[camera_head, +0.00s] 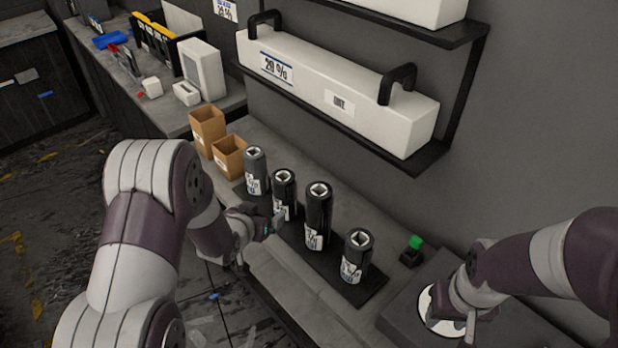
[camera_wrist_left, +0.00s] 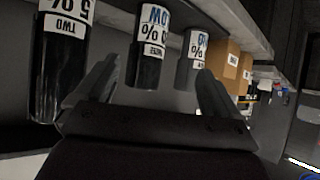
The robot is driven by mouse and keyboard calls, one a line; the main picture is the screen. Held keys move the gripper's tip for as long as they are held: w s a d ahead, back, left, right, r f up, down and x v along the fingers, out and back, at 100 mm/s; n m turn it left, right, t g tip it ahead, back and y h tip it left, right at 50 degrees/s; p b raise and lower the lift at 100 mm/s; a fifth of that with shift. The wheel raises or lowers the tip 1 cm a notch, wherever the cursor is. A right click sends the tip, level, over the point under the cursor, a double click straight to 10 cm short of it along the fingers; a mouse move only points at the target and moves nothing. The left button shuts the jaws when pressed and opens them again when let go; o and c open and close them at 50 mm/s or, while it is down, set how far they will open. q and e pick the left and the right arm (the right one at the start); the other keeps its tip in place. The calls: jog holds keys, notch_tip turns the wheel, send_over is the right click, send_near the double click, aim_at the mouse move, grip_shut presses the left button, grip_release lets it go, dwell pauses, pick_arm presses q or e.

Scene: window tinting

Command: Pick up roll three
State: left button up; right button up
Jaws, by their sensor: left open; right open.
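Several dark cylindrical rolls with white labels stand upright in a row on a dark mat (camera_head: 374,290). The roll in line with my left gripper (camera_head: 274,222) is the second from the back (camera_head: 284,182); its number word is not clearly legible. In the left wrist view this roll (camera_wrist_left: 148,68) appears between the open, empty fingers of the left gripper (camera_wrist_left: 155,90), beyond their tips. The taller roll beside it (camera_head: 318,205) reads "TWO" in the wrist view (camera_wrist_left: 62,70). The rearmost roll (camera_head: 255,165) is on its other side. My right gripper (camera_head: 470,322) is open at lower right, by a white disc.
The frontmost roll (camera_head: 357,250) stands nearest the right arm. Two cardboard boxes (camera_head: 230,160) are behind the row. A shelf with a long white box (camera_head: 330,95) overhangs the back of the bench. A small green-topped item (camera_head: 414,246) sits to the right.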

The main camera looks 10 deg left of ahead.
aim_at(277, 185)
pick_arm(q)
jog(key=w+d+r, duration=0.1)
jog(key=w+d+r+t, duration=0.1)
jog(key=w, duration=0.1)
jog(key=w+d+r+t+h, duration=0.1)
jog(key=r, duration=0.1)
jog(key=shift+w+p, duration=0.2)
jog(key=shift+p, duration=0.2)
jog(key=w+f, duration=0.2)
jog(key=w, duration=0.3)
jog(key=shift+a+f+p, duration=0.25)
jog(key=shift+f+p, duration=0.1)
jog(key=shift+f, duration=0.05)
jog(key=p+x, duration=0.1)
jog(key=x, duration=0.3)
jog(key=shift+w+d+f, duration=0.2)
jog(key=shift+w+f, duration=0.05)
jog(key=shift+w, duration=0.05)
jog(key=shift+s+r, duration=0.15)
jog(key=c, duration=1.2)
jog(key=shift+c, duration=0.4)
pick_arm(e)
jog(key=r, duration=0.3)
jog(key=shift+s+d, duration=0.3)
jog(key=shift+s, duration=0.05)
